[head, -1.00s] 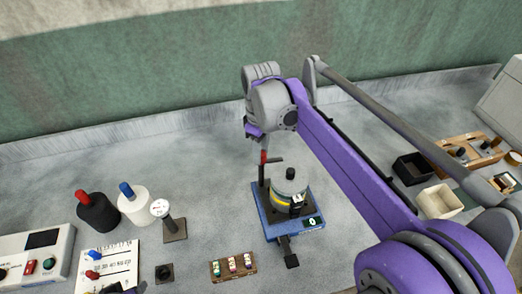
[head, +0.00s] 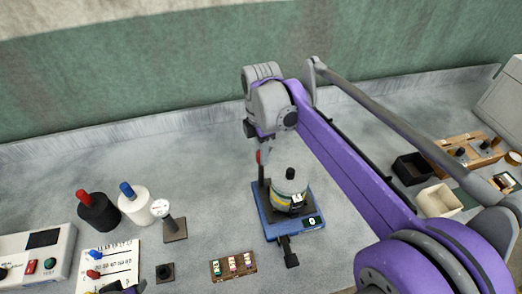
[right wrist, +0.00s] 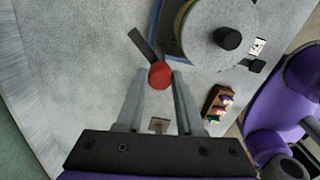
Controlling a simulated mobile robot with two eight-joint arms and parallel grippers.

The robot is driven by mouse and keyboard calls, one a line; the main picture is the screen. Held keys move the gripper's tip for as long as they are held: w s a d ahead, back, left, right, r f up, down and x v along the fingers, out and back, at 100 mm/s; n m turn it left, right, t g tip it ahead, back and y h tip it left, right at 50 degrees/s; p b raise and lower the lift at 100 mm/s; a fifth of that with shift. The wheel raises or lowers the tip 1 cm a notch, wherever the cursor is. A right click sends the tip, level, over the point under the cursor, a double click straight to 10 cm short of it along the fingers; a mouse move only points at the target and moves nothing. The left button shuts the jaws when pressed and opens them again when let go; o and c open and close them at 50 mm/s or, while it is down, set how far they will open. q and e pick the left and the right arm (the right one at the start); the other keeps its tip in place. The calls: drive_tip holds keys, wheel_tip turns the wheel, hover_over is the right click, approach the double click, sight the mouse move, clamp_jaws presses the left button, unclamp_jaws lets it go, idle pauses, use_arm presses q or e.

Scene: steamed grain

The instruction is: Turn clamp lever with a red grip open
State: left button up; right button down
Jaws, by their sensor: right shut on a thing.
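The clamp lever's red grip (head: 258,157) shows in the head view at the left side of a blue-based device (head: 268,222) with a round grey-topped pot (head: 289,183). My right gripper (head: 263,150) reaches down onto the grip from above. In the right wrist view the red grip (right wrist: 160,75) sits between the two fingertips (right wrist: 163,78), which are shut on it. The lever's dark bar (right wrist: 141,44) runs up and left from the grip, beside the pot lid (right wrist: 215,35).
A gauge on a stand (head: 161,209), a black cylinder (head: 99,213) and a white cylinder (head: 137,207) stand left. A small rack (head: 233,267) lies in front. A black bin (head: 411,168) and a cream bin (head: 438,201) stand right. The counter behind the device is clear.

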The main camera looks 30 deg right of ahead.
drive_tip(key=n, duration=0.3)
drive_tip(key=shift+n, duration=2.1)
drive_tip(key=c, duration=0.5)
unclamp_jaws()
drive_tip(key=shift+c, duration=0.2)
wheel_tip(320, 180, up, 11)
drive_tip(key=shift+p, duration=0.4)
drive_tip(key=shift+f, duration=0.1)
